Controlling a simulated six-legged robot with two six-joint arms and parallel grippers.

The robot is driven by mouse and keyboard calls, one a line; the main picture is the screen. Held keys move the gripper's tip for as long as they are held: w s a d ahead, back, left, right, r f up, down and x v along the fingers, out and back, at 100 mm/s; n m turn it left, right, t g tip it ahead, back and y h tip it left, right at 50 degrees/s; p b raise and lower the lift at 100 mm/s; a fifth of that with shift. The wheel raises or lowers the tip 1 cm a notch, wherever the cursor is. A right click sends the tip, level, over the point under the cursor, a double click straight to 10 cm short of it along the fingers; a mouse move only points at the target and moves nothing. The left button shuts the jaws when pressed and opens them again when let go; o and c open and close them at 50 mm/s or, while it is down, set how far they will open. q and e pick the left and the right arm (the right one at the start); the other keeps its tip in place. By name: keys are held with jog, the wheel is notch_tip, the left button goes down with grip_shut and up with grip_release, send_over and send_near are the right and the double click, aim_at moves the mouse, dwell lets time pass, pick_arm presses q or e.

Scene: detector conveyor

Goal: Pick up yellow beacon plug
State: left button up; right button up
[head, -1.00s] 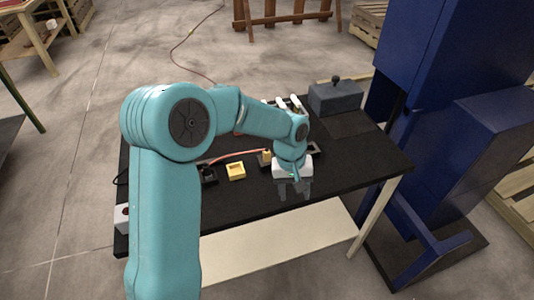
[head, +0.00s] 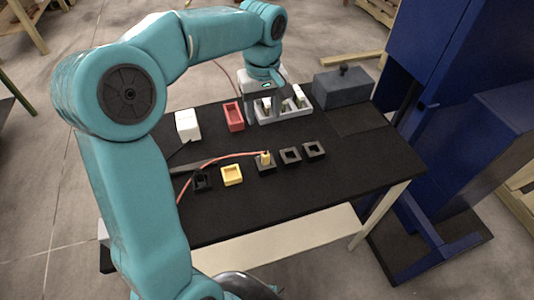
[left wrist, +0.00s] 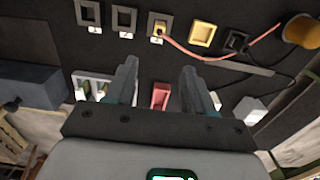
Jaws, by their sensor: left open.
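The yellow plug (head: 266,157) stands upright in a black square socket (head: 264,167) on the black table, with an orange-red cable running left from it. The plug also shows at the top of the left wrist view (left wrist: 158,29), beyond my fingertips. My left gripper (head: 262,108) is open and points down at the back of the table, by the left part of a white tray. Its spread fingers show in the left wrist view (left wrist: 159,72) with nothing held between them. It is well behind the plug and apart from it. My right gripper is not in view.
Two empty black sockets (head: 290,156) stand right of the plug; a yellow square holder (head: 231,175) stands left. Behind are a red holder (head: 234,117), the white tray (head: 296,111), a white block (head: 188,125) and a grey box (head: 343,87). A blue cabinet stands right. The table's front right is clear.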

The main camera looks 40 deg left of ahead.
aim_at(265, 153)
pick_arm(q)
jog(key=f, duration=1.1)
jog(key=shift+s+d+b, duration=0.2)
jog(key=shift+s+b, duration=0.1)
jog(key=shift+b, duration=0.1)
jog(key=f, duration=0.4)
jog(key=shift+w+d, duration=0.2)
jog(key=shift+w, duration=0.05)
jog(key=shift+f, duration=0.45)
jog(key=shift+c, duration=0.3)
grip_shut()
